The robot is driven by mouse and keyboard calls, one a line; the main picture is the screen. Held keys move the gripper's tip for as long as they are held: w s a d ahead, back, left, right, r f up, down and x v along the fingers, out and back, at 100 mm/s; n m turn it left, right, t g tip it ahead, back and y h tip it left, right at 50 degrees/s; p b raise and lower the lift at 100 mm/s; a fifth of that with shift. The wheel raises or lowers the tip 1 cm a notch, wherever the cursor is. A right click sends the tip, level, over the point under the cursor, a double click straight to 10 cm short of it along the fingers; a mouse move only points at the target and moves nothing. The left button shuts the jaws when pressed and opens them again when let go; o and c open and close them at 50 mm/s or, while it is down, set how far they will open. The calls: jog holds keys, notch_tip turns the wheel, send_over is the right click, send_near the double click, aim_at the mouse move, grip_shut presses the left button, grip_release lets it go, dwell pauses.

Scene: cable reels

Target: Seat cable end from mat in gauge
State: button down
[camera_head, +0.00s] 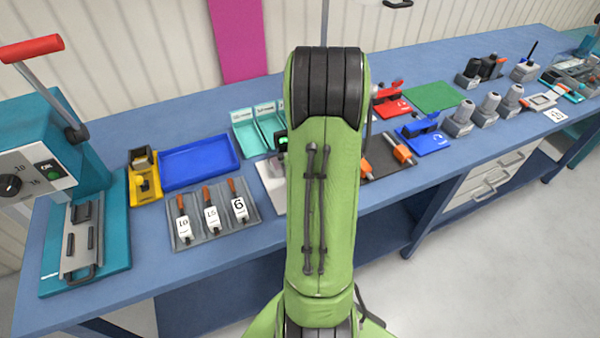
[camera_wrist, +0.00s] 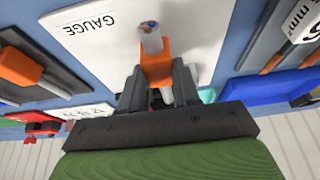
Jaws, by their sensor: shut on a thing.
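The cable end (camera_wrist: 156,60) has an orange sleeve and a pale tip with coppery and bluish strands showing. My gripper (camera_wrist: 160,88) is shut on its orange part in the wrist view, with the tip sticking out beyond the fingers. The white gauge plate (camera_wrist: 198,35), labelled GAUGE, lies behind and around the cable end in that view. I cannot tell whether the tip touches it. In the head view the gauge plate (camera_head: 272,183) shows only at its left part; my arm hides the rest and the gripper. The dark mat (camera_head: 393,170) with orange pieces lies right of my arm.
A grey tray (camera_head: 250,215) with orange-handled pieces labelled 10, 15 and 6 lies left of the gauge. Behind it are a blue tray (camera_head: 198,163), a yellow tool (camera_head: 145,180) and teal bins (camera_head: 245,140). A teal press (camera_head: 95,235) stands far left. Red and blue fixtures stand right.

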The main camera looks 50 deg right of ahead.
dwell(0.3)
jog(key=shift+f+b, duration=0.9)
jog(key=shift+b, duration=0.15)
jog(key=c, duration=0.7)
grip_release()
jog(key=shift+c, duration=0.2)
jog(key=shift+r, duration=0.1)
jog(key=p+v, duration=0.2)
jog(key=v, duration=1.3)
jog(key=shift+s+r+p, duration=0.15)
jog(key=shift+r+p, duration=0.15)
jog(key=shift+p, duration=0.05)
jog(key=shift+a, duration=0.1)
